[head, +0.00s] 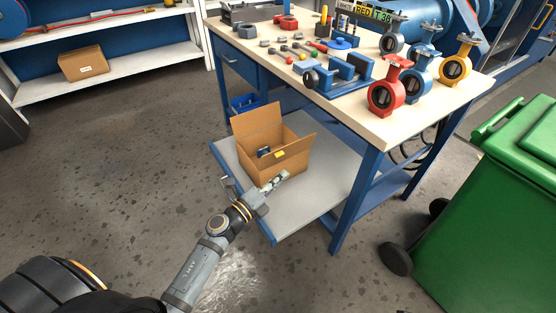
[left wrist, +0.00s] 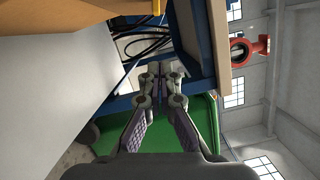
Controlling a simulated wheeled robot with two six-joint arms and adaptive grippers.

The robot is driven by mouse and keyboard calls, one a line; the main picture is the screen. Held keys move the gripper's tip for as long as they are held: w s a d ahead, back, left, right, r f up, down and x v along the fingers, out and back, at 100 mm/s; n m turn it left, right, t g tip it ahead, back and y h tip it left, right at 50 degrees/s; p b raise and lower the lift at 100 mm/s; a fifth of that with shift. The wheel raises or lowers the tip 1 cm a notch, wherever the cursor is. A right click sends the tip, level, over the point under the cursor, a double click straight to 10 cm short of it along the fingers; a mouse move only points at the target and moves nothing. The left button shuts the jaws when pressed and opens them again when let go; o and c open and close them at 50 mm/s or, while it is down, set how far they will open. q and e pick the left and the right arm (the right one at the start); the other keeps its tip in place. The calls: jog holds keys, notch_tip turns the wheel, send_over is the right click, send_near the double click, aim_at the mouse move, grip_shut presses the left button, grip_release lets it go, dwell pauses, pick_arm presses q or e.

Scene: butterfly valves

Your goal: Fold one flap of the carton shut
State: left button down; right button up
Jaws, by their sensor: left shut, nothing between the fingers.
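The open cardboard carton (head: 262,172) stands on the grey lower shelf of the workbench. Its back flap (head: 256,123) stands up and its right flap (head: 296,154) sticks out slantwise. Small dark items and a yellow one show inside. My left gripper (head: 284,177) is shut and empty, just in front of the carton's lower right side; whether it touches the carton is unclear. In the left wrist view the closed fingers (left wrist: 160,72) have nothing between them, and an orange-brown strip, seemingly the carton (left wrist: 70,17), lies along the top left. My right gripper is not in view.
The workbench top (head: 340,104) above holds a blue vise (head: 345,72), tools and butterfly valves, including a red one (head: 387,88). A blue table leg (head: 354,195) stands right of the gripper. A green bin (head: 500,210) is at the right. Floor at left is clear.

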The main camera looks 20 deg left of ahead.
pick_arm(q)
jog(key=w, duration=0.1)
jog(key=w+a, duration=0.1)
jog(key=w, duration=0.1)
jog(key=w+a+r, duration=0.1)
jog(key=shift+w+a+b, duration=0.15)
jog(key=shift+b, duration=0.25)
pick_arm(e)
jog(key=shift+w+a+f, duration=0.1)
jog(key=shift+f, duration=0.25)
pick_arm(q)
jog(key=shift+r, duration=0.1)
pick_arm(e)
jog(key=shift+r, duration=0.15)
pick_arm(q)
jog(key=shift+w+a+r+n+p, duration=0.2)
jog(key=shift+n+p, duration=0.2)
jog(key=shift+p, duration=0.65)
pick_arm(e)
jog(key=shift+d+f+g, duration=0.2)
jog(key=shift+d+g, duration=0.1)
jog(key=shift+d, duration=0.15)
pick_arm(q)
jog(key=shift+r+p, duration=0.15)
jog(key=shift+p, duration=0.25)
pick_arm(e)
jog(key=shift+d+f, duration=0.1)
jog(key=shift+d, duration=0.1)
